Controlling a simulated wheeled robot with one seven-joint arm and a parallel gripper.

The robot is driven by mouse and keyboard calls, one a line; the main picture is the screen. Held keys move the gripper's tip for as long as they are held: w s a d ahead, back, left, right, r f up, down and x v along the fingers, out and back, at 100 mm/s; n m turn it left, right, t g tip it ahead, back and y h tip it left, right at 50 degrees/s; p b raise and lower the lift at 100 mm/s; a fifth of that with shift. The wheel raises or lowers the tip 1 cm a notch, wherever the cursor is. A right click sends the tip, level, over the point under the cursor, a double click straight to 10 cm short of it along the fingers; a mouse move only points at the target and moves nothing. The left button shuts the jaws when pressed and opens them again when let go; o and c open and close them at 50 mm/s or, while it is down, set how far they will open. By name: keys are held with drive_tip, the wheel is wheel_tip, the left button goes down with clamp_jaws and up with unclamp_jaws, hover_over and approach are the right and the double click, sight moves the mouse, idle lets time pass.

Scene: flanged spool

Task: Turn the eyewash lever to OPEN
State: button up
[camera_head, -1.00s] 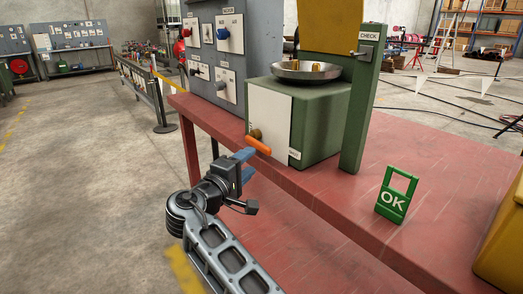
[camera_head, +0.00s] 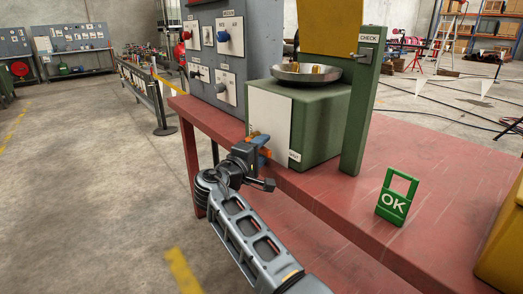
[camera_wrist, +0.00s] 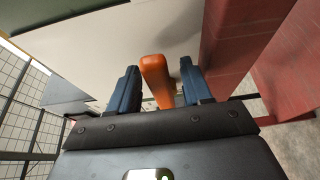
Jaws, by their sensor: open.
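The eyewash unit is a green box (camera_head: 325,125) with a white front panel (camera_head: 268,118) and a steel bowl (camera_head: 306,74) on top. Its orange lever (camera_wrist: 156,80) shows in the wrist view between my gripper's two blue fingers; in the head view it is mostly hidden by them. My gripper (camera_head: 262,147) is open around the lever, one finger on each side. A small gap shows on the right side in the wrist view; contact on the left side I cannot tell. A small white label (camera_head: 295,156) is at the panel's lower right.
The unit stands on a red bench (camera_head: 330,205). A green OK tag (camera_head: 396,197) stands to the right, with a yellow object (camera_head: 503,240) at the right edge. A green post (camera_head: 363,105) and a grey switch panel (camera_head: 216,55) flank the unit.

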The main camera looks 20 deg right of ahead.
drive_tip(key=shift+c, duration=0.3)
clamp_jaws()
drive_tip(key=shift+r+p, duration=0.15)
drive_tip(key=shift+p, duration=0.25)
